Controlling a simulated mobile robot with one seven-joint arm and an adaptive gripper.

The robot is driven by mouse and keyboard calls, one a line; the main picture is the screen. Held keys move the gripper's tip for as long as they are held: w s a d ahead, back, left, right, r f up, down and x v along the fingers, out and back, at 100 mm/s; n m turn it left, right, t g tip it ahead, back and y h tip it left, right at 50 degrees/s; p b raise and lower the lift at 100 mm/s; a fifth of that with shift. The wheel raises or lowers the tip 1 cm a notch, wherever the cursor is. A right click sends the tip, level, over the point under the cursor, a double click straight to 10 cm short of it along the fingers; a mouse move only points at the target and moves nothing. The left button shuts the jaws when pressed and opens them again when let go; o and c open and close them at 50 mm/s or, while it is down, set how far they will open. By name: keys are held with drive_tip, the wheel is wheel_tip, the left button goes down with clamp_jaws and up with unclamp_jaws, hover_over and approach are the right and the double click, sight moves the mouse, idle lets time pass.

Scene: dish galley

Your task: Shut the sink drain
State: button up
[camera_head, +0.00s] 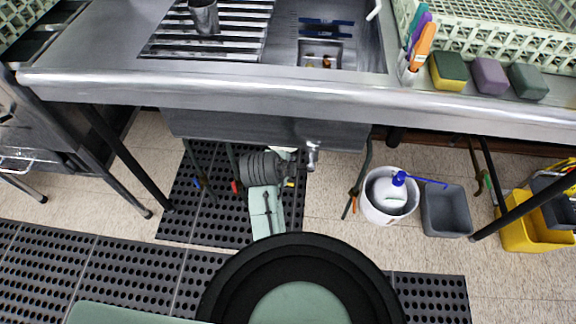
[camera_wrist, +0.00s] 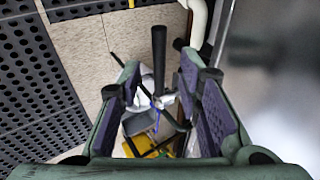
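The steel sink (camera_head: 367,45) is at the top of the head view, with its underside box (camera_head: 265,128) below the front rim. A chrome drain fitting (camera_head: 312,154) hangs under this box. In the wrist view a thick black bar, apparently the drain handle (camera_wrist: 158,55), shows beyond and between my fingertips, with shiny metal (camera_wrist: 164,99) at its lower end. My gripper (camera_wrist: 155,90) is open, with purple pads on both sides, and holds nothing. In the head view my gripper is under the sink, left of the fitting, partly hidden. Whether it touches the bar I cannot tell.
A white bucket (camera_head: 380,212) with a blue-topped bottle, a grey bin (camera_head: 447,208) and a yellow mop bucket (camera_head: 520,232) stand on the floor to the right. Sponges (camera_head: 490,76) and a dish rack (camera_head: 490,45) are on the counter. Black mats (camera_head: 110,270) cover part of the floor.

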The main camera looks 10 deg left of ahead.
drive_tip(key=d+v, duration=0.1)
drive_tip(key=v, duration=0.6)
drive_tip(key=shift+a, duration=0.5)
